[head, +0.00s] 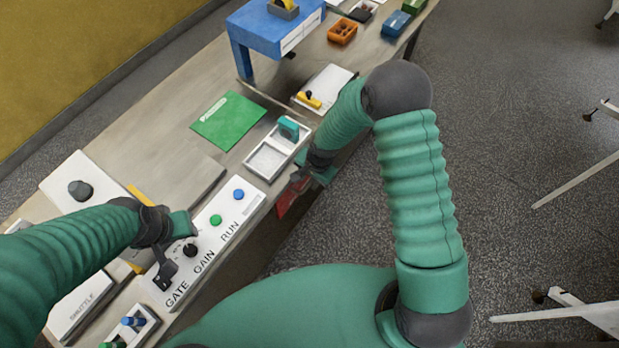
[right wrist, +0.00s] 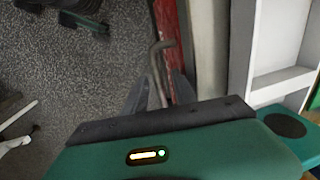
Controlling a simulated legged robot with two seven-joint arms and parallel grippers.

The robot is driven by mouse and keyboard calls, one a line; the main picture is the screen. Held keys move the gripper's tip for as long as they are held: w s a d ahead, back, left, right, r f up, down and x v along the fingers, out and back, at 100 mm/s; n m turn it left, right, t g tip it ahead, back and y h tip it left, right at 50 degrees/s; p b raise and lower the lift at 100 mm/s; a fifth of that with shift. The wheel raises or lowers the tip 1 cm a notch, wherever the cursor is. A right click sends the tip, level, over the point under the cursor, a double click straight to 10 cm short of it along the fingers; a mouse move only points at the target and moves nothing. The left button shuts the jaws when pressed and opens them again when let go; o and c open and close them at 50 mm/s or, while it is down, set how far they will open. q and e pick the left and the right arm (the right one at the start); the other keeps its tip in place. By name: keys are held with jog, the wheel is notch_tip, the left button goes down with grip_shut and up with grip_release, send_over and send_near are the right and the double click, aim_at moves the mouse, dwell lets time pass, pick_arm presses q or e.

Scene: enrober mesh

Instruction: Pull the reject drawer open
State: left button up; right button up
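The red reject drawer (head: 291,196) shows under the bench's front edge in the head view, partly hidden by my right gripper. In the right wrist view its red front (right wrist: 172,28) runs along the upper middle. A bent grey handle (right wrist: 160,62) stands out from it. My right gripper (head: 299,179) is at the drawer. In the right wrist view its two dark fingers (right wrist: 159,85) are apart, one on each side of the handle, and do not look closed on it. My left gripper (head: 178,240) is over the control panel; its fingers are not clear.
The panel (head: 210,248) has a blue button, a green button and a black knob. A white two-part tray (head: 268,160) sits on the bench above the drawer. A green sheet (head: 228,120) and a blue stand (head: 268,38) are farther back.

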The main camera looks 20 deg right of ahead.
jog(key=shift+d, duration=0.3)
jog(key=shift+c, duration=0.6)
jog(key=c, duration=0.5)
jog(key=shift+a, duration=0.15)
grip_shut()
jog(key=shift+f, duration=0.1)
